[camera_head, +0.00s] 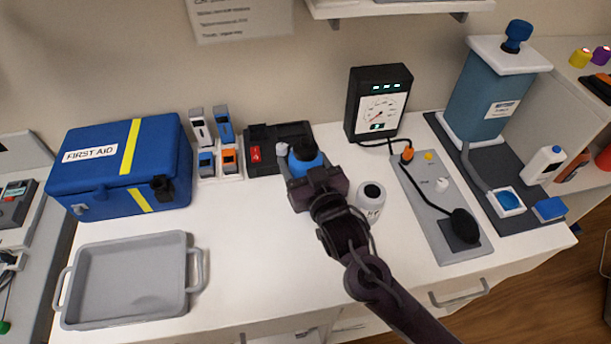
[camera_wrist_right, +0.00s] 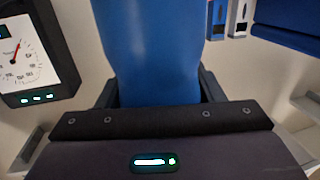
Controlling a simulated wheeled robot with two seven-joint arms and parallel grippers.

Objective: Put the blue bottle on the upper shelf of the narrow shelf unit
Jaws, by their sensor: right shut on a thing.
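The blue bottle (camera_head: 305,163) with a dark cap is in the middle of the head view, in front of a dark tray. My right gripper (camera_head: 318,184) is shut on it, and the gripper hides its lower part. In the right wrist view the blue bottle (camera_wrist_right: 150,45) stands between the two fingers of my right gripper (camera_wrist_right: 160,90). I cannot tell whether its base touches the table. A pale wall shelf (camera_head: 390,9) is cut off at the top edge; I cannot tell whether it belongs to the narrow shelf unit. My left gripper is not in view.
A black gauge box (camera_head: 378,104) stands behind. A blue first aid case (camera_head: 125,165) and a grey tray (camera_head: 190,284) are left. A teal dispenser (camera_head: 488,100) is right. White tabletop before the gripper is clear.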

